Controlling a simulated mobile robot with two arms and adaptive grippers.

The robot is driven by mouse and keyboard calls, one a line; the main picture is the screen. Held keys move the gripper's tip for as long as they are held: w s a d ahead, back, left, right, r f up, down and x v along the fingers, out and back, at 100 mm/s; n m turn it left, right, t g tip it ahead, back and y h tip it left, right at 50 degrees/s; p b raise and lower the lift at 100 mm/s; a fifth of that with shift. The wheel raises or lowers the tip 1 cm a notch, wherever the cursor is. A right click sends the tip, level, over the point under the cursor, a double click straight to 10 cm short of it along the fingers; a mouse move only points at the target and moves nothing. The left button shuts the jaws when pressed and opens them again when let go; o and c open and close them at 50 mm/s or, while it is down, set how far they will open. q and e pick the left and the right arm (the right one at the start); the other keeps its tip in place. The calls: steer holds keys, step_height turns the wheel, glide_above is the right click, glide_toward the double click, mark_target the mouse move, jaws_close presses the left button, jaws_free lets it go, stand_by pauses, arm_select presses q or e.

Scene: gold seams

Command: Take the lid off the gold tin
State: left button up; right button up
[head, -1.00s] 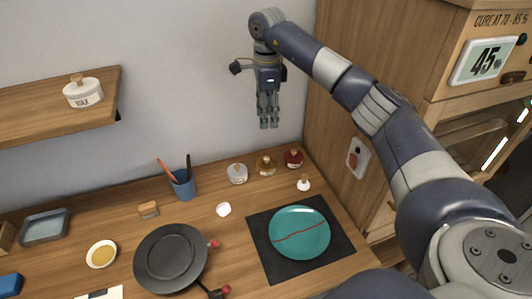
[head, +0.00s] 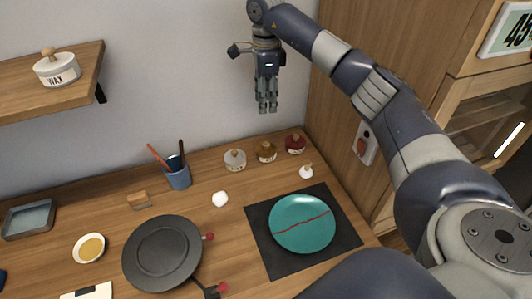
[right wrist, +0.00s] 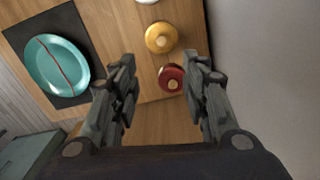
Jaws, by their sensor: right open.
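The gold tin (head: 266,151) stands on the back of the wooden table, between a pale tin and a red one. Its lid with a light round knob is on it. In the right wrist view the gold tin (right wrist: 161,38) shows from above, beyond the fingertips. My right gripper (head: 267,107) hangs above the row of tins, pointing down, well clear of them. In the right wrist view my right gripper (right wrist: 163,65) is open with nothing between its fingers. My left gripper is not in view.
The pale tin (head: 235,160) and the red tin (head: 295,143) flank the gold one closely. A teal plate (head: 303,224) with a red seam lies on a dark mat (head: 262,237). A cabinet wall (head: 331,130) rises at the right.

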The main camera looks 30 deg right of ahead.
steer(key=b, duration=0.5)
glide_above(266, 143)
step_height(266, 143, down, 6)
steer(key=f, duration=0.2)
steer(key=f+p, duration=0.1)
steer(key=f, duration=0.2)
steer(key=shift+s+a, duration=0.1)
steer(key=shift+s, duration=0.1)
step_height(266, 143, down, 4)
steer(key=shift+f+p, duration=0.2)
steer(key=shift+p, duration=1)
steer(key=shift+w+f, duration=0.1)
steer(key=shift+f, duration=0.4)
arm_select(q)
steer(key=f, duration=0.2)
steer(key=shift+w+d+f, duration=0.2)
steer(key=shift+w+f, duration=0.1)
arm_select(e)
steer(key=c, duration=0.9)
